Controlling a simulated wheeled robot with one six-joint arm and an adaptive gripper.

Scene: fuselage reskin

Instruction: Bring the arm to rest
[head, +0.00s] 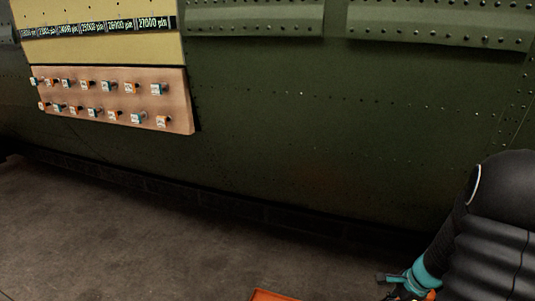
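A dark arm part with a black rounded top and a ribbed side (495,240) fills the lower right corner of the head view; it looks like part of my arm. A teal band (428,277) sits at its lower left. Small dark and teal parts beside the band run into the bottom edge. They may belong to my gripper, but they are too small and cut off to show any fingers or whether anything is held.
A dark green riveted fuselage wall (300,130) spans the view. A copper-coloured panel (115,98) with two rows of teal and orange fasteners is on it, below a yellowish strip (100,48) with numbered labels. An orange edge (275,295) shows at the bottom. Grey floor (130,230) is clear at left.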

